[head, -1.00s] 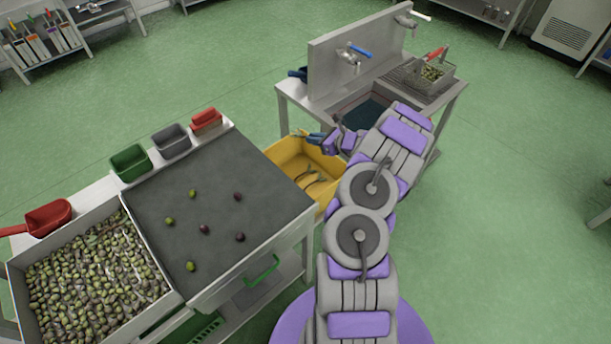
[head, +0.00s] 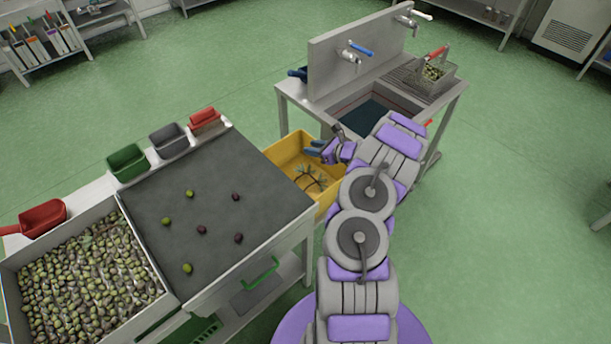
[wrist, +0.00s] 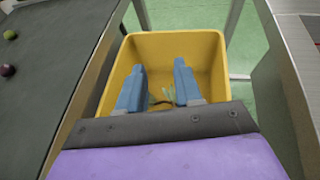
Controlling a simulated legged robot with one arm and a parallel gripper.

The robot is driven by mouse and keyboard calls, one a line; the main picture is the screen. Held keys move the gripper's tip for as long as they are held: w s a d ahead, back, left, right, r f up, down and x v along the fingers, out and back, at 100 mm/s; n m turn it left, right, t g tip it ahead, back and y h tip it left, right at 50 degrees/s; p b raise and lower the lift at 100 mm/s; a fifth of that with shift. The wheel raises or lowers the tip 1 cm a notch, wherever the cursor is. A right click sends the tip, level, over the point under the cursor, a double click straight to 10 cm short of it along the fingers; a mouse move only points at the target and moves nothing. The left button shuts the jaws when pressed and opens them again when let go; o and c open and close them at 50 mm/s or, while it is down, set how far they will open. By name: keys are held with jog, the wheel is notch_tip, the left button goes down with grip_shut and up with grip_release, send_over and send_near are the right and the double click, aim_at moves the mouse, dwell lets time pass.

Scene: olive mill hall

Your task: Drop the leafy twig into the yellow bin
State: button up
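The leafy twig (head: 311,179) shows as a dark, branched piece with small leaves within the yellow bin (head: 279,153). I cannot tell whether it lies flat on the bottom. My gripper (head: 312,148) is above the bin with its two blue fingers apart. In the wrist view my gripper (wrist: 159,68) is open over the yellow bin (wrist: 205,46). Part of the twig (wrist: 166,97) shows between and below the fingers there, apart from the fingertips. The near part of the bin is hidden by my wrist.
A grey sorting table (head: 245,165) with several loose olives stands left of the bin. A sink stand (head: 300,92) with taps stands behind and to the right. A tray of olives (head: 75,280) is at the lower left. Green floor is free on the right.

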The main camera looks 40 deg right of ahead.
jog(key=shift+o, duration=0.5)
jog(key=p+v, duration=0.4)
jog(key=v, duration=1.3)
jog(key=shift+s, duration=0.15)
